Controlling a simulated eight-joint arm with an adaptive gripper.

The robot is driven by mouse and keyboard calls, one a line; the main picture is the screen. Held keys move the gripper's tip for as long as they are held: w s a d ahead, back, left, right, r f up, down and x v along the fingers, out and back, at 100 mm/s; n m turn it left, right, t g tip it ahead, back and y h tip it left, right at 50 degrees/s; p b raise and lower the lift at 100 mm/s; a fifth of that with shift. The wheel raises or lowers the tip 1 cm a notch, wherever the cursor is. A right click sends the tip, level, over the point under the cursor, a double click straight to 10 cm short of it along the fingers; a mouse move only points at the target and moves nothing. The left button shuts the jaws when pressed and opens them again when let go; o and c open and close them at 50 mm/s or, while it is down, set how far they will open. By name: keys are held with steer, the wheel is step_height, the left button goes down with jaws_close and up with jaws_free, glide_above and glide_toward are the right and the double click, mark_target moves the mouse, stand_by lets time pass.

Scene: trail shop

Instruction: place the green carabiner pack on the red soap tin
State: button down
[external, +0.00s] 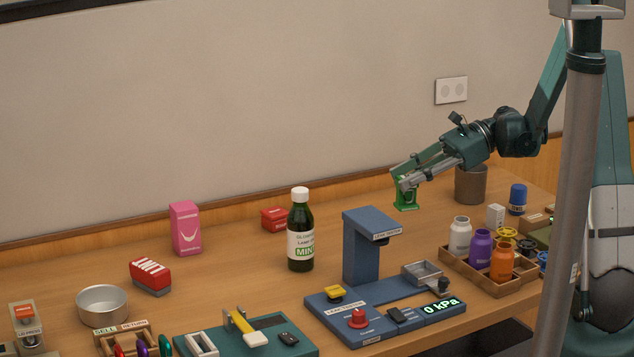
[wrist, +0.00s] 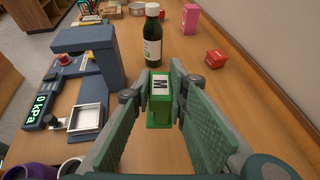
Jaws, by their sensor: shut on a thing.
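The green carabiner pack (external: 406,200) is held in my gripper (external: 403,180) at the back right of the bench. It also shows between the fingers in the wrist view (wrist: 160,115), upright, with a white label marked M. My gripper is shut on it; I cannot tell whether its base touches the bench. A small red box that looks like the red soap tin (external: 274,219) sits near the wall, left of the pack. It also shows in the wrist view (wrist: 216,58), ahead and to the right, with nothing on top.
A dark green bottle (external: 301,245) stands by the red tin. A blue leak tester (external: 361,250) stands in front. A pink box (external: 185,228), a red-and-grey block (external: 150,275) and a metal bowl (external: 102,304) are farther left. A wooden tray of bottles (external: 480,278) is at right.

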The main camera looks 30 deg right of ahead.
steer(key=w+a+r+n+g, duration=0.1)
steer(key=w+a, duration=0.3)
steer(key=w, duration=0.3)
steer(key=w+a+r, duration=0.1)
steer(key=w+a, duration=0.3)
steer(key=w, duration=0.2)
step_height(320, 180, up, 3)
steer(key=n+g+p, duration=0.1)
glide_above(274, 211)
steer(key=shift+f, duration=0.2)
steer(key=shift+d, duration=0.1)
step_height(274, 211, down, 6)
steer(key=shift+f+b, duration=0.15)
steer(key=shift+b, duration=0.3)
steer(key=shift+f+b, duration=0.35)
steer(key=shift+f, duration=1.55)
steer(key=shift+f, duration=0.1)
steer(key=c, duration=2.7)
jaws_free()
steer(key=o, duration=0.4)
